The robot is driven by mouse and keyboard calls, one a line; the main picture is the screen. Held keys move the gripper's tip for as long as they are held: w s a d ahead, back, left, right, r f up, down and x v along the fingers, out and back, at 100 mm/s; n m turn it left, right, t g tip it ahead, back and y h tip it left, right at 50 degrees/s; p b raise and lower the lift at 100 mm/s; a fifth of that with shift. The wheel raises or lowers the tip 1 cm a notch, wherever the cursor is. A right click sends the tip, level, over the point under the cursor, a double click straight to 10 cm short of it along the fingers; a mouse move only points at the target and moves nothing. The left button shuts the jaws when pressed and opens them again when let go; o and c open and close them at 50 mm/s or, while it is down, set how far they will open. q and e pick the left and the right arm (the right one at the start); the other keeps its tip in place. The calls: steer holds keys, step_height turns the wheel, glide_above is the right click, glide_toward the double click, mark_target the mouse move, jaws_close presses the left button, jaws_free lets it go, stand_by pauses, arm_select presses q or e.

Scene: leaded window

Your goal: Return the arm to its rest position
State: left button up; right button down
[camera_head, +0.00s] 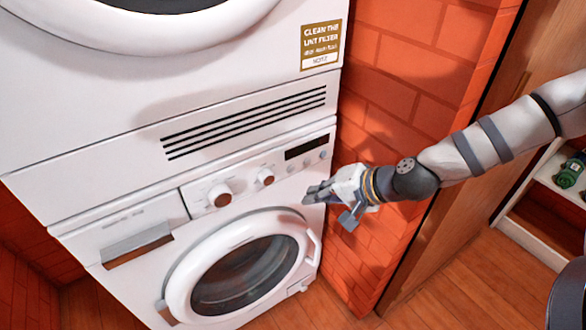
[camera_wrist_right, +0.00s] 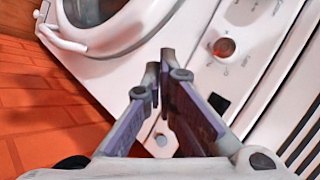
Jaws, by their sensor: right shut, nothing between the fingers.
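My right arm (camera_head: 470,150) comes in from the right in the head view. Its gripper (camera_head: 318,195) is in front of the right side of the lower washing machine (camera_head: 130,225), near the control panel and above the round door (camera_head: 243,268). In the right wrist view the two fingers (camera_wrist_right: 157,85) meet at their tips, with nothing between them. The washer's door and a red-lit knob (camera_wrist_right: 224,47) show beyond the fingers. The door looks closed. My left gripper is not in view.
A second white machine (camera_head: 230,60) with a lint filter label (camera_head: 321,45) is stacked on top. An orange brick wall (camera_head: 400,75) stands right of the machines. A shelf (camera_head: 540,190) with a green item (camera_head: 569,172) is at the far right. Wooden floor (camera_head: 470,285) lies open below.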

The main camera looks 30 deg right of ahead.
steer(key=s+a+f+n+g, duration=0.3)
steer(key=s+a+f+g, duration=0.25)
steer(key=s+f, duration=0.45)
steer(key=s+f+n+g+h, duration=0.2)
steer(key=s+n, duration=0.1)
steer(key=s, duration=0.9)
steer(key=s+f+n+g+h, duration=0.2)
steer(key=s+n+g, duration=0.1)
steer(key=s, duration=1)
steer(key=shift+d+n+g, duration=0.3)
steer(key=shift+d+g, duration=0.05)
steer(key=shift+f, duration=0.1)
